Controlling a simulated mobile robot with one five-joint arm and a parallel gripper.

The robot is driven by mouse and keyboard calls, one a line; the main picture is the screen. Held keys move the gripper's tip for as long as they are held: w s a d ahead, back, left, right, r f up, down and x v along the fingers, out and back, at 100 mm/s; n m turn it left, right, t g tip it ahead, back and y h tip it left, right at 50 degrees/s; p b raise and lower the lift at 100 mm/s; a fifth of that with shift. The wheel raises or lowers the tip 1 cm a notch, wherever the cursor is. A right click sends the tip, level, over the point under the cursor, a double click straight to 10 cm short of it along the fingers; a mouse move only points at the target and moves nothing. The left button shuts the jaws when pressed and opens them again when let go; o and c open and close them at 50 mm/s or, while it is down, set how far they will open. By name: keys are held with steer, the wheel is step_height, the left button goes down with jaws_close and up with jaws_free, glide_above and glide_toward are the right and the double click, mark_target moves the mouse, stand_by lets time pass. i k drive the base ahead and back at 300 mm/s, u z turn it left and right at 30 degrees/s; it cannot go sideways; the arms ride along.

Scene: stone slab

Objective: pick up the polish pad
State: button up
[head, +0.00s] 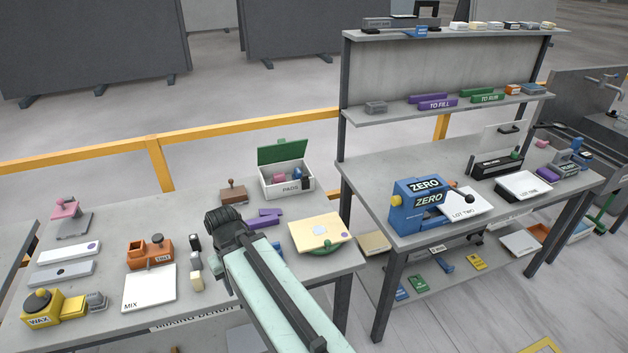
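No single item is clearly marked as the polish pad. A white box labelled PADS (290,190) stands at the back right of the left bench, its green lid (283,151) raised. Small pink, purple and dark items show inside or at its rim, too small to name surely. My gripper (222,222) is at the end of my pale green arm, over the middle of the left bench, to the left of and nearer than the box. Its fingers are not clear, so I cannot tell whether it is open or holds anything.
Purple blocks (264,218) and a cream board (320,232) on a green round base lie right of my gripper. A brown stamp-like tool (233,190) stands behind it. A white MIX slab (149,288) and yellow WAX device (42,307) are left. A shelved bench (400,160) stands right.

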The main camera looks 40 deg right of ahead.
mark_target(277, 178)
steer(key=z, duration=0.1)
steer(key=i, duration=1)
steer(key=u, duration=0.05)
